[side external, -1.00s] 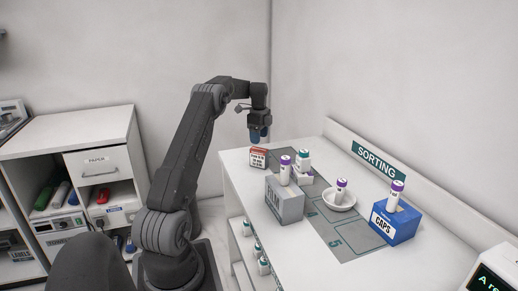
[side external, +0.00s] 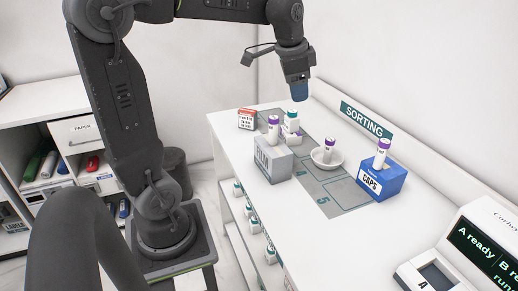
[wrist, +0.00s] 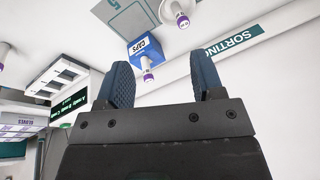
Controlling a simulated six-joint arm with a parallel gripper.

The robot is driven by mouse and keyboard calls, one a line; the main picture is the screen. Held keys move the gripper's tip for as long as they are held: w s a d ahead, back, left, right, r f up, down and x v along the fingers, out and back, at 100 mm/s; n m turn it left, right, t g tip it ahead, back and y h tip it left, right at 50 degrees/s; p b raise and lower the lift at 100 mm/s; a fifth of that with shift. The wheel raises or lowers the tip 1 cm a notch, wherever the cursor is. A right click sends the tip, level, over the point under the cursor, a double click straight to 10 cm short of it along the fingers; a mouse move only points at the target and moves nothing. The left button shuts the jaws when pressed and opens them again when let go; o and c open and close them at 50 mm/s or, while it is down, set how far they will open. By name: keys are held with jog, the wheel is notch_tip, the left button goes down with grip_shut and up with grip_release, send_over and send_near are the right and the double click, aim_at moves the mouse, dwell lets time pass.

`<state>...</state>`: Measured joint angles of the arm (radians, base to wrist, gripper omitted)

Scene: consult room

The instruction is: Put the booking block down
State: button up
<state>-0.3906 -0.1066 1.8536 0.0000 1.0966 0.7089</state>
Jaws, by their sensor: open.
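The booking block appears to be the small white block with a red top and printed lines (side external: 246,120). It stands on the white counter at its far left corner, with nothing holding it. My gripper (side external: 301,93) is raised above the back of the counter, to the right of the block and apart from it. In the wrist view its two blue fingers (wrist: 163,85) are spread with nothing between them. The block does not show in the wrist view.
A grey box (side external: 272,163) and a white holder (side external: 291,139), each with a vial, stand near the block. A white bowl (side external: 321,160) and a blue CAPS box (side external: 383,184) stand farther right, before the SORTING sign (side external: 361,119). The front counter (side external: 340,245) is clear.

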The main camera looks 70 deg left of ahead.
jog(key=s+d+f+n+t, duration=0.1)
jog(key=s+d+f, duration=0.1)
jog(key=s+d, duration=0.5)
jog(key=s+d+f+n+t+h, duration=0.1)
jog(key=s+d+f+n, duration=0.1)
jog(key=s+d, duration=0.5)
jog(key=shift+s+d+f+n, duration=0.15)
jog(key=shift+s+f+n, duration=0.15)
jog(key=shift+s+f, duration=0.45)
jog(key=shift+w, duration=0.1)
